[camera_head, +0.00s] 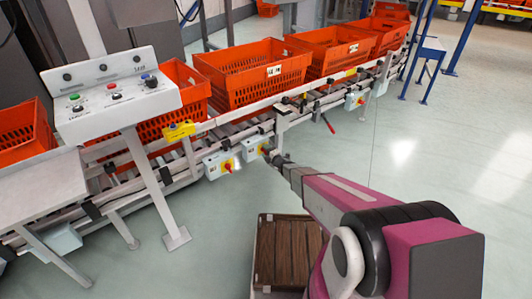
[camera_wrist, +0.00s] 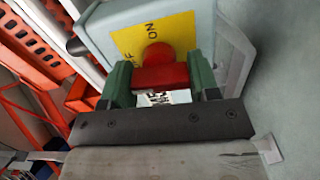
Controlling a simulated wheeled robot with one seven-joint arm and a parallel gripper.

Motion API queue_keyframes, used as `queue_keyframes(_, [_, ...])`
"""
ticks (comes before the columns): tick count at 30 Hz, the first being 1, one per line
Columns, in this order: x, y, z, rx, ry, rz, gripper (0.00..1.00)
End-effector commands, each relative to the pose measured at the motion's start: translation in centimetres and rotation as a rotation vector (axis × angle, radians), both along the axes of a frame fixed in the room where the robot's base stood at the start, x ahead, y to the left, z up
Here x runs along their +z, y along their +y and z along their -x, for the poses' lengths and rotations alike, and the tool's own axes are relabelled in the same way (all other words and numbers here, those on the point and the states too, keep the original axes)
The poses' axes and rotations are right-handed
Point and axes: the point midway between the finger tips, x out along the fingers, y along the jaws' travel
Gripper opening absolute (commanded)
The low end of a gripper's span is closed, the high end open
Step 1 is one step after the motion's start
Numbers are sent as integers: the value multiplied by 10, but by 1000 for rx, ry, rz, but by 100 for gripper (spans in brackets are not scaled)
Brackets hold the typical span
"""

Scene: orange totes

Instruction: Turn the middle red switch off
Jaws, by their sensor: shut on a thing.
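In the wrist view, a red switch (camera_wrist: 160,76) sits on a yellow plate (camera_wrist: 182,32) on a grey box (camera_wrist: 203,25). The plate has ON and part of OFF lettered on it. The green fingers of my gripper (camera_wrist: 158,84) are closed on both sides of the red handle. Which mark the handle points to cannot be told.
Orange totes (camera_head: 252,82) stand on the roller conveyor (camera_head: 196,146). A control panel (camera_head: 118,92) on a post stands at the left. A red lever (camera_head: 328,124) hangs from the rail to the right. A brown slatted crate (camera_head: 287,252) is on the floor. Floor at right is clear.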

Motion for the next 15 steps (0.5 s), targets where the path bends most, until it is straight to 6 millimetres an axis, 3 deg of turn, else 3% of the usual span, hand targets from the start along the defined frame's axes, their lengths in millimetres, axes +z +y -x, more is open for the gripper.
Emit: queue_keyframes(15, [-1,0,1,1,-60,75,32])
